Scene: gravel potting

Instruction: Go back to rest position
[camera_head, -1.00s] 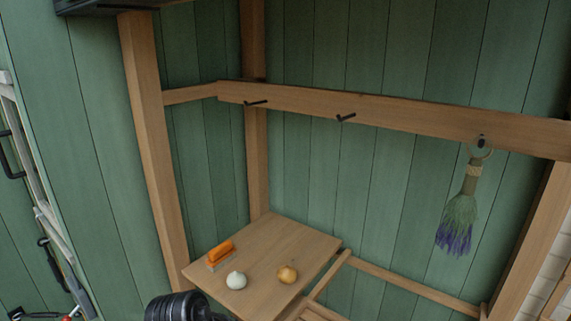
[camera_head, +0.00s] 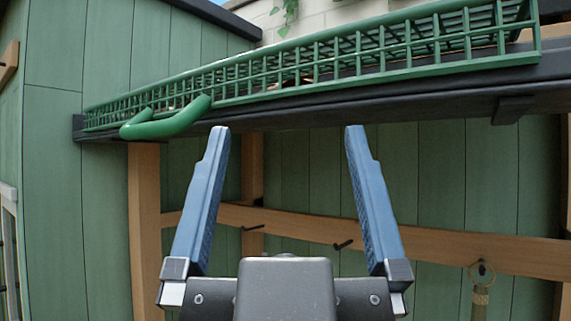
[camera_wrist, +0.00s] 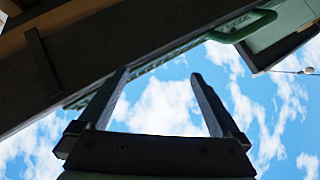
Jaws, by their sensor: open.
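My gripper (camera_head: 287,135) stands upright in the middle of the head view, its two blue fingers spread wide with nothing between them. In the wrist view my gripper (camera_wrist: 160,75) points up past a dark shelf edge toward the sky, also empty. Behind and above the fingertips in the head view is a green wire basket (camera_head: 370,55) on a dark shelf (camera_head: 440,98). The basket's green handle (camera_head: 168,122) sticks out at the left, and it also shows in the wrist view (camera_wrist: 240,30). I cannot tell the exact gap between fingertips and shelf.
A wooden rail (camera_head: 440,246) with black hooks (camera_head: 343,244) runs behind my gripper. A wooden post (camera_head: 144,230) stands at the left. Open sky shows between the fingers in the wrist view.

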